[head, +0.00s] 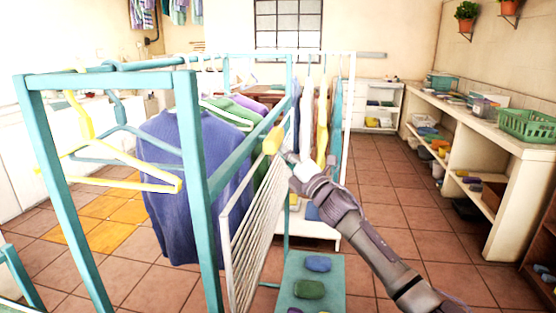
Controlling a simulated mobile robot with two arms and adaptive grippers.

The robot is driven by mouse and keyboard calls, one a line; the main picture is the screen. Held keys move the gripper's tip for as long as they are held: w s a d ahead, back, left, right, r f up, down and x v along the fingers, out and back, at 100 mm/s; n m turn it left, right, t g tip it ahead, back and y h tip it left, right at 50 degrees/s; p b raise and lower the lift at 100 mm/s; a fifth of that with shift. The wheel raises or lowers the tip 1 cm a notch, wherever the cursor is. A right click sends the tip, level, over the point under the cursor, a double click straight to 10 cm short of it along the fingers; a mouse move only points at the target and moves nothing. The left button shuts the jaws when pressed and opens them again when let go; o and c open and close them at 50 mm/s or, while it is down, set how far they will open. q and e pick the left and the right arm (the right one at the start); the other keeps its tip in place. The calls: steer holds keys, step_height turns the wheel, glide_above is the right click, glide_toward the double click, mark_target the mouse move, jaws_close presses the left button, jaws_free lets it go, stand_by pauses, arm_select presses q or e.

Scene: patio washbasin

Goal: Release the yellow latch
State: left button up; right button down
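The yellow latch (273,140) is a small upright piece at the teal rail of the clothes rack (237,158), above the top corner of a white slatted panel (258,232). The panel hangs steeply along the rack's side. My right gripper (289,158) comes in from the lower right, with its tip just right of and below the latch. Its fingers are small and partly hidden, so I cannot tell whether they touch the latch or are open. My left gripper is out of view.
Yellow and teal hangers (130,178) and a blue sweater (170,150) hang on the rack. A teal board (325,272) with folded cloths lies low below my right arm. A long counter (470,125) runs along the right. Tiled floor between is clear.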

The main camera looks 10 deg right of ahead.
steer(key=v, duration=1.2)
steer(key=shift+f, duration=0.1)
